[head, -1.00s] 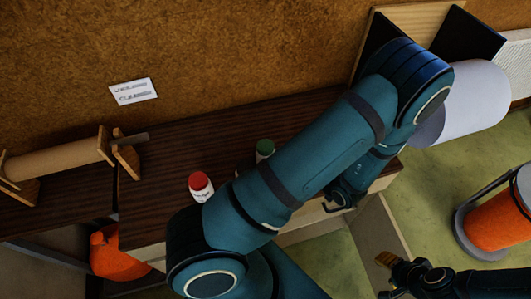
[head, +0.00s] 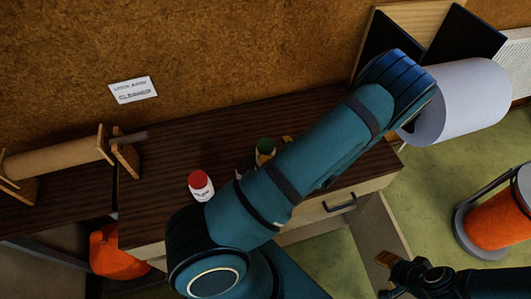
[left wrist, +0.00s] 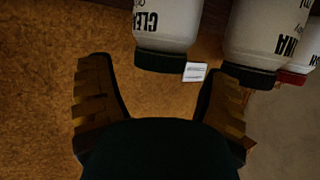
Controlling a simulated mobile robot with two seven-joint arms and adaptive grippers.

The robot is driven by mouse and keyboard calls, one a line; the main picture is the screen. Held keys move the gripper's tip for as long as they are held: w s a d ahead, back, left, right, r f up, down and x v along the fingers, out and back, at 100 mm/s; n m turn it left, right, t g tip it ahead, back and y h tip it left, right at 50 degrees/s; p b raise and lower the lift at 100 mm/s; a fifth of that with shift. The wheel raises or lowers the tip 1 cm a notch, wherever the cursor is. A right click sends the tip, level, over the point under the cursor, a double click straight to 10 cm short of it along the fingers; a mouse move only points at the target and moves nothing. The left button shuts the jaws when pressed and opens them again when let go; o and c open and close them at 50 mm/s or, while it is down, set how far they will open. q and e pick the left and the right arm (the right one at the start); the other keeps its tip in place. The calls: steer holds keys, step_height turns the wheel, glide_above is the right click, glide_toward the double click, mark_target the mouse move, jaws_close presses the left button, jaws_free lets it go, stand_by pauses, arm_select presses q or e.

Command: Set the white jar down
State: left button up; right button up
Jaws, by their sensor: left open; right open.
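In the head view, a white jar with a red cap (head: 201,188) and a jar with a green cap (head: 264,150) stand on the dark wooden top; my left arm hides part of the green-capped one. My left gripper (head: 287,140) is mostly hidden behind its arm, with a tan fingertip showing beside the green cap. In the left wrist view, its fingers (left wrist: 160,100) are spread and empty. Beyond them are a white jar lettered "CLEA" (left wrist: 165,22), a second dark-capped white jar (left wrist: 265,25) and a red cap (left wrist: 292,78). My right gripper (head: 382,275) is open and empty.
A wall sign (head: 133,90) reads "LOCK AWAY CLEANER". The drawer handle (head: 340,203) is on the cabinet front. A brown roll on a wooden stand (head: 60,160) is at left, a large white roll (head: 465,100) at right. An orange container (head: 495,215) stands on the green floor.

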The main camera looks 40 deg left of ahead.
mark_target(269, 146)
arm_select(q)
steer(key=x, duration=0.4)
steer(key=shift+a+r, duration=0.1)
steer(key=shift+a, duration=0.15)
steer(key=c, duration=1.1)
steer(key=shift+r, duration=0.1)
